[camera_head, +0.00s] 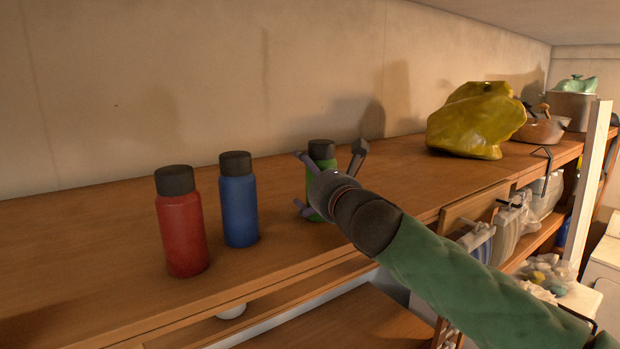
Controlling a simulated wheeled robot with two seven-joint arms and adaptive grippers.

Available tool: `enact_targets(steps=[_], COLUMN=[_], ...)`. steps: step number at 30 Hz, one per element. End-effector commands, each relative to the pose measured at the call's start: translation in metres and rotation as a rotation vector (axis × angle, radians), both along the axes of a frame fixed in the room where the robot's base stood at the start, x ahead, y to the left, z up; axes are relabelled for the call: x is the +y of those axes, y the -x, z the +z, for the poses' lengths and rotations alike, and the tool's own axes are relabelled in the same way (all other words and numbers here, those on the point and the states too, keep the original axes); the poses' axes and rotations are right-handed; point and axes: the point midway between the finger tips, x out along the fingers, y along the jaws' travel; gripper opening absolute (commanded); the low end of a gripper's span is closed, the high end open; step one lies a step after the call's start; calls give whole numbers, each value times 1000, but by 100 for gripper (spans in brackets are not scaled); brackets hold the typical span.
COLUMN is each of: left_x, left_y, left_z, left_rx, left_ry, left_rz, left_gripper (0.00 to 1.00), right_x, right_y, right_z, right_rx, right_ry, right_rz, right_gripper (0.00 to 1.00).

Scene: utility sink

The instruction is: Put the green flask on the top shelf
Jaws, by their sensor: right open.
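The green flask (322,158) with a black cap stands upright on the wooden top shelf (100,226), right of a blue flask and a red flask. My right gripper (330,154) is open, with its fingers spread to either side of the green flask. The gripper and wrist hide much of the flask's lower front. I cannot tell whether a finger touches it. My left gripper is out of view.
The blue flask (239,205) and red flask (182,228) stand close on the left. A yellow bag (477,122), a pan (540,127) and a pot (572,106) stand further right. The shelf's front left is clear. A white post (589,180) rises at right.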

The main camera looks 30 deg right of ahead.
Motion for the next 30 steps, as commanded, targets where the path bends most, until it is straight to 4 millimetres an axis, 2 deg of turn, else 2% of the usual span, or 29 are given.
enact_targets(steps=[9,15,21,30], left_x=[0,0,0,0], left_y=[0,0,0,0], left_z=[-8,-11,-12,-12], left_rx=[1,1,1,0], left_ry=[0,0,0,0], left_rz=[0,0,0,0], left_gripper=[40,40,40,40], right_x=[8,12,13,13], right_y=[65,95,108,109], right_z=[-1,-1,-1,-1], right_rx=[-3,-2,1,1], right_ry=[-2,-2,0,0], right_rz=[1,2,0,0], right_gripper=[100,100,100,100])
